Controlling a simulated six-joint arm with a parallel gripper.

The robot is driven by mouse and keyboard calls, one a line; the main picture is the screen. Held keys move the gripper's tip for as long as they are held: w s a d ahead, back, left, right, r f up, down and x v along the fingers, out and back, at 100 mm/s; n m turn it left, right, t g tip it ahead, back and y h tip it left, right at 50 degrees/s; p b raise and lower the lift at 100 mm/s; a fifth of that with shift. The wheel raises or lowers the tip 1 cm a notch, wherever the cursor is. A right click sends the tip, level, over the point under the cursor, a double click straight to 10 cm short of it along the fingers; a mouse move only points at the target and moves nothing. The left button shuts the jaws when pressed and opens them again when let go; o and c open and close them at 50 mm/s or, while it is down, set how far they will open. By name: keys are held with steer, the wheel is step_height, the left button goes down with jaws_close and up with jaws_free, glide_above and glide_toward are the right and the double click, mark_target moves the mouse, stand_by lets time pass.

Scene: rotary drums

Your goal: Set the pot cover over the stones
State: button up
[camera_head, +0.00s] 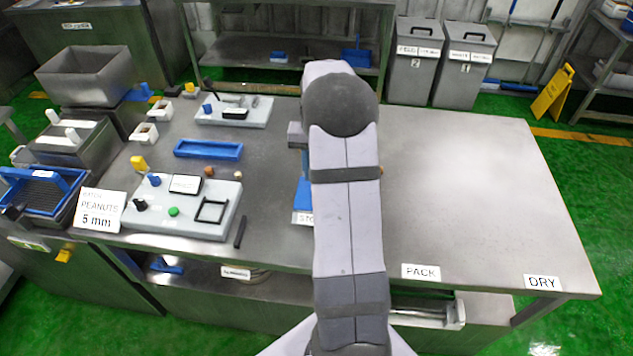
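My arm stands across the middle of the view and hides what lies behind it. The fingers of my gripper are hidden there. A blue item (303,193) shows only as a strip at the left edge of my arm. A white label (302,218) in front of it begins with "STO"; the rest is covered. I cannot make out stones there, and I cannot identify a pot cover.
A control panel (222,215) with knobs and a "PEANUTS 5 mm" sign (98,209) stand at left. A blue tray (208,149) lies behind several small round pieces (222,165). The right side of the steel table (470,190) is clear. Grey bins (415,60) stand behind.

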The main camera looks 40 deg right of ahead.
steer(key=shift+r+b, duration=0.3)
steer(key=shift+r, duration=1.2)
steer(key=shift+w+d+f+n+t, duration=0.2)
steer(key=shift+w+f+n+t, duration=0.15)
steer(key=shift+f+n, duration=0.3)
steer(key=shift+n+g, duration=0.25)
steer(key=shift+g, duration=0.3)
steer(key=s+f, duration=0.1)
steer(key=s+a+f, duration=0.1)
steer(key=f, duration=0.1)
steer(key=s+a+f, duration=0.1)
steer(key=s, duration=0.1)
steer(key=shift+a+f, duration=0.25)
steer(key=shift+f, duration=0.05)
steer(key=s+a+n+g, duration=0.1)
steer(key=s+a+n, duration=0.3)
steer(key=s+a, duration=1.25)
steer(key=w+a+r+n+t, duration=0.1)
steer(key=w+a+r+n, duration=0.15)
steer(key=a, duration=0.35)
step_height(320, 180, down, 37)
steer(key=b, duration=3.7)
steer(key=shift+s+a+r+n, duration=0.2)
steer(key=shift+n, duration=0.15)
